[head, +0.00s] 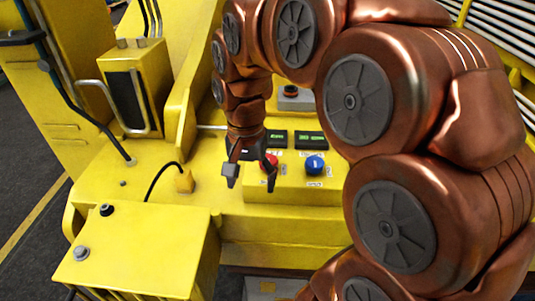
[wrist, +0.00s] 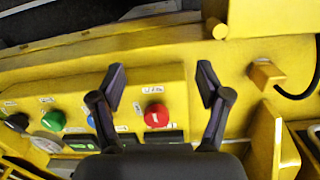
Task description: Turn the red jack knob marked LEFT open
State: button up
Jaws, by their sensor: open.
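The red knob (wrist: 157,115) sits on the yellow control panel (wrist: 165,80). In the head view the red knob (head: 269,160) is partly hidden behind my gripper's right finger. My gripper (head: 251,183) is open and empty, with its fingers spread and pointing down in front of the panel. Its fingertips also show in the wrist view (wrist: 161,76).
A blue knob (head: 314,165) stands right of the red one, with green displays (head: 311,139) behind. The wrist view adds a green knob (wrist: 53,121) and a black one (wrist: 17,122). A yellow block with a cable (head: 184,181) and a yellow box (head: 140,250) lie to the left.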

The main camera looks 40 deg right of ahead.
aim_at(269, 159)
jog(key=w+d+r+m, duration=0.1)
jog(key=w+d+m, duration=0.1)
jog(key=d, duration=0.1)
jog(key=w+d+r+m, duration=0.1)
jog(key=w+d+m, duration=0.2)
jog(key=d, duration=0.1)
jog(key=w+d+r+m, duration=0.1)
jog(key=w+d+m, duration=0.1)
jog(key=w+d, duration=0.1)
jog(key=shift+d+m+t+p, duration=0.25)
jog(key=shift+m+t+p, duration=0.05)
jog(key=shift+t+p, duration=0.1)
jog(key=shift+d+f, duration=0.1)
jog(key=shift+f, duration=0.05)
jog(key=shift+s+f+p, duration=0.1)
jog(key=shift+f+p, duration=0.95)
jog(key=shift+f, duration=2.75)
jog(key=c, duration=1.2)
jog(key=shift+o, duration=0.2)
